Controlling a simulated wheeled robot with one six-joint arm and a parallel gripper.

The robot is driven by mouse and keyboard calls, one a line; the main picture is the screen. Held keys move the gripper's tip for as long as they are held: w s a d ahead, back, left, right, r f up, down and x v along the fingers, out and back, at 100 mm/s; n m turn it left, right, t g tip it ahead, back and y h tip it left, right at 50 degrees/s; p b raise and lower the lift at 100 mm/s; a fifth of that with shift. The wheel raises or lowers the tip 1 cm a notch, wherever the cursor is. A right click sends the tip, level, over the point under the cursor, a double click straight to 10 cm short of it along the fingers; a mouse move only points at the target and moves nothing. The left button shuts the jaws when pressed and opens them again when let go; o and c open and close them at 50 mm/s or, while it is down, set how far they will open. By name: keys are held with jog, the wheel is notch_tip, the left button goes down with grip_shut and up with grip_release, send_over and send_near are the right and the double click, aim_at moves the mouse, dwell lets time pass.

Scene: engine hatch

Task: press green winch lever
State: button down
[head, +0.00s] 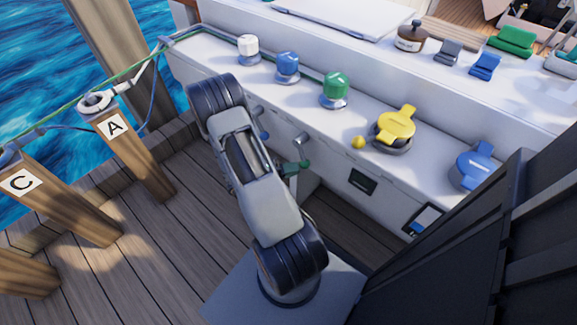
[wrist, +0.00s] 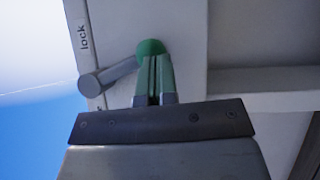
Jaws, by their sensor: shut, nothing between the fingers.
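The green winch lever (wrist: 150,47) has a round green hub on a pale panel in the wrist view. Its grey handle reaches down and left in that picture, ending in a round knob. My gripper (wrist: 153,62) is shut and empty, its narrow fingers pointing at the hub. The fingertips overlap the hub's lower edge in the picture; I cannot tell whether they touch it. In the head view the green lever (head: 304,161) shows on the white side wall, just right of my arm, with its grey handle above. My arm hides much of the area around the fingers there.
A blue lever (head: 263,133) is partly hidden behind my arm. A dark panel stands at the right. Wooden posts and open deck lie left.

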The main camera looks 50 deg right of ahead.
jog(key=w+a+f, duration=0.4)
jog(key=w+a, duration=0.3)
jog(key=a, duration=0.4)
jog(key=shift+w+f, duration=0.25)
jog(key=shift+w, duration=0.15)
jog(key=shift+d, duration=0.1)
jog(key=a+r+n+t+y+p, duration=0.2)
jog(key=a+r+t+y+p, duration=0.2)
jog(key=r+p, duration=0.6)
jog(key=a+r+n+t+y+p, duration=0.3)
jog(key=r+p, duration=0.8)
jog(key=r, duration=1.5)
jog(key=a+r+n+t+y+p, duration=0.2)
jog(key=a+r+t+y+p, duration=0.5)
jog(key=r, duration=1.2)
jog(key=a+t+p, duration=0.1)
jog(key=p, duration=0.2)
jog(key=shift+s+a+p, duration=0.15)
jog(key=shift+a+p, duration=0.1)
jog(key=shift+p, duration=0.05)
jog(key=shift+d, duration=0.1)
